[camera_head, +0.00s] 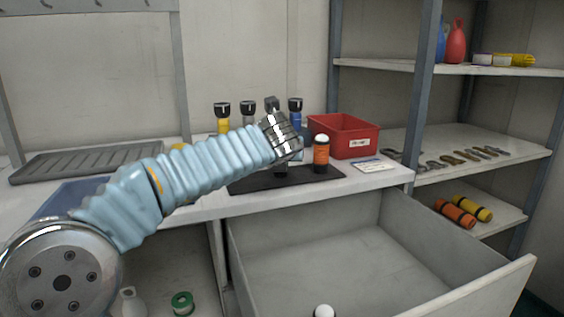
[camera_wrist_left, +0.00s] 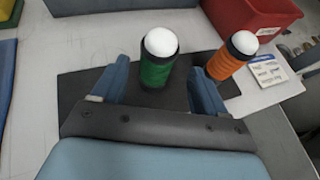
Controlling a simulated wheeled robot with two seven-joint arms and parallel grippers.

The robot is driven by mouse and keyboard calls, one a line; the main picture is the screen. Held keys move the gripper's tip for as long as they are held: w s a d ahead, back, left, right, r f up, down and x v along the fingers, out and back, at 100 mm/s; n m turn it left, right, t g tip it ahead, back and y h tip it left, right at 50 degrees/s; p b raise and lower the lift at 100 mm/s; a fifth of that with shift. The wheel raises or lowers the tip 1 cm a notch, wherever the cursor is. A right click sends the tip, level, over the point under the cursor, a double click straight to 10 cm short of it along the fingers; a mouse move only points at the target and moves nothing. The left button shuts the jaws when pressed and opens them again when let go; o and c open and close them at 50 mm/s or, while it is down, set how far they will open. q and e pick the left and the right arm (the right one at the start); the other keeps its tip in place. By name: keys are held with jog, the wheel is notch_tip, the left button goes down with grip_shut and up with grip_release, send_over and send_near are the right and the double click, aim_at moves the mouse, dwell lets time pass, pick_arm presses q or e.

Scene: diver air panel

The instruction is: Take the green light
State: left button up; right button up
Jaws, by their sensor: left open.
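The green light (camera_wrist_left: 157,68), a short green cylinder with a white dome and dark collar, stands upright on a dark mat (camera_wrist_left: 85,95) in the left wrist view. My left gripper (camera_wrist_left: 160,74) is open, with one blue finger on each side of the green light; I cannot tell whether either touches it. In the head view the left gripper (camera_head: 287,151) reaches over the mat and hides most of the green light. An orange light (camera_wrist_left: 234,60) stands just right of the right finger; it also shows in the head view (camera_head: 321,155). My right gripper is not in view.
A red bin (camera_head: 352,138) and a white card (camera_head: 373,166) are right of the mat. Several dark-topped lights, including a yellow one (camera_head: 222,124), stand behind. An open drawer (camera_head: 320,258) juts out below, with a white-domed object (camera_head: 323,311) at the bottom edge.

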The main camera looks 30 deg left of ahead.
pick_arm(q)
jog(key=x, duration=0.6)
jog(key=shift+a+r+p, duration=0.2)
jog(key=shift+a+p, duration=0.1)
jog(key=shift+c, duration=0.4)
jog(key=c, duration=1.1)
jog(key=shift+r, duration=0.15)
